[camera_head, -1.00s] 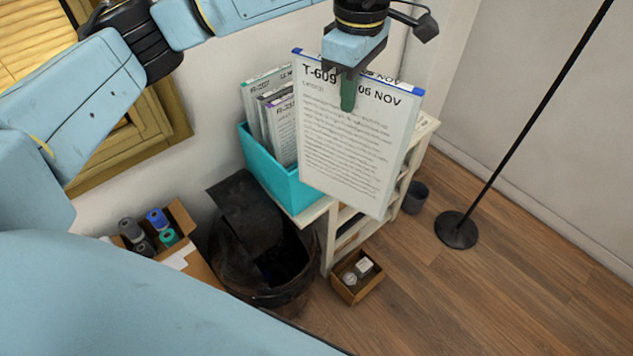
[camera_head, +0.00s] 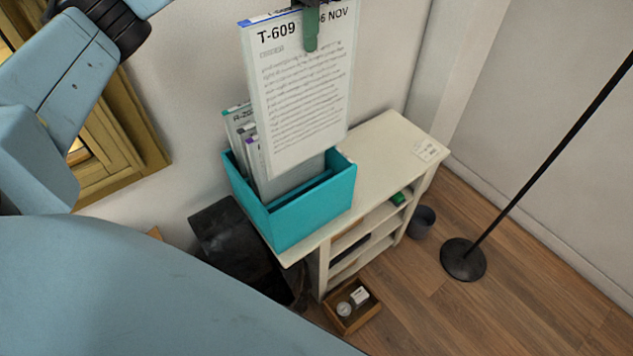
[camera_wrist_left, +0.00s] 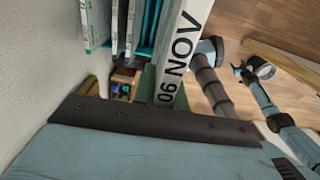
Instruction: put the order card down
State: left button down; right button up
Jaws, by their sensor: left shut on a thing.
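The order card (camera_head: 299,95) is a white sheet marked T-609 and 06 NOV with a blue top edge. My left gripper (camera_head: 310,30) is shut on its top edge and holds it upright. Other cards (camera_head: 238,128) stand in the box's left part. In the left wrist view the held card (camera_wrist_left: 180,50) is seen edge-on, with the other cards (camera_wrist_left: 95,22) to its left.
The teal box stands on a cream shelf unit (camera_head: 385,150), whose right top is clear except for a small label (camera_head: 427,151). A dark bin (camera_head: 235,245) is below left. A wooden tray (camera_head: 352,312), a grey pot (camera_head: 421,222) and a black stand (camera_head: 463,259) are on the floor.

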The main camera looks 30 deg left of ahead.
pick_arm(q)
notch_tip(320, 180, down, 5)
send_over(308, 158)
notch_tip(308, 158, down, 12)
jog(key=f, duration=0.6)
jog(key=shift+w+a+f, duration=0.1)
jog(key=shift+w+a, duration=0.1)
jog(key=shift+w, duration=0.2)
jog(key=shift+f, duration=0.55)
notch_tip(308, 158, down, 4)
jog(key=shift+r+p, duration=0.15)
jog(key=shift+p, duration=0.15)
pick_arm(e)
jog(key=s, duration=0.3)
jog(key=shift+s+r+g, duration=0.15)
jog(key=shift+s+g, duration=0.05)
jog(key=shift+g, duration=0.1)
